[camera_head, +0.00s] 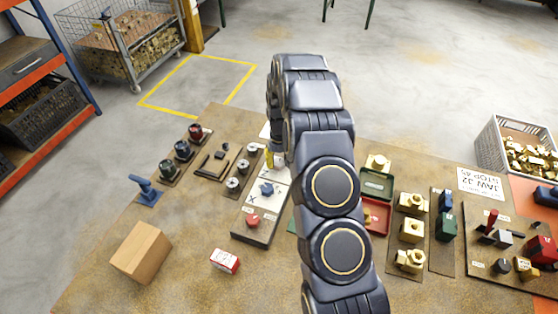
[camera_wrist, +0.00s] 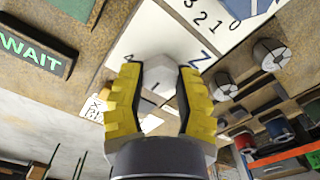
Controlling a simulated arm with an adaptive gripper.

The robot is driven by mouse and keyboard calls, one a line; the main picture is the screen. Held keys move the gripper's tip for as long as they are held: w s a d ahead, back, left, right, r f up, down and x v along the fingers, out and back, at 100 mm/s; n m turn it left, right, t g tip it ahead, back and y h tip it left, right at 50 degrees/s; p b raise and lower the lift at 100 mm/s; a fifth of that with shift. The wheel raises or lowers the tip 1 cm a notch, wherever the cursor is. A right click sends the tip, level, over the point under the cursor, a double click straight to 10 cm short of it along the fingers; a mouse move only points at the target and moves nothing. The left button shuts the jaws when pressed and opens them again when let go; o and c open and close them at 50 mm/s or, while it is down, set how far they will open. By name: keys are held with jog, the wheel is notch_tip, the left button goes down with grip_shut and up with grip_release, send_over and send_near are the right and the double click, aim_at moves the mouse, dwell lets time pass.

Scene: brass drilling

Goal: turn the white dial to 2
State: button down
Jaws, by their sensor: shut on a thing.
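The white dial (camera_wrist: 158,76) sits on a pale panel (camera_wrist: 150,35) in the wrist view. My gripper (camera_wrist: 155,72) has its two yellow fingers on either side of it and is shut on it. I cannot tell the dial's exact setting. In the head view my gripper (camera_head: 275,156) is at the far end of the panel (camera_head: 240,227), and the white dial is hidden there.
The panel also carries a blue knob (camera_head: 267,189) and a red button (camera_head: 252,220). Left are several grey cylinders (camera_head: 238,174) and dark round parts (camera_head: 182,150). A cardboard box (camera_head: 141,251) stands front left. Brass parts (camera_head: 411,231) and green and red trays stand right.

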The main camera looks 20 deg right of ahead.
aim_at(279, 161)
jog(key=shift+f, duration=0.1)
dwell(0.3)
jog(key=c, duration=0.7)
grip_release()
jog(key=shift+o, duration=0.2)
notch_tip(279, 161, up, 12)
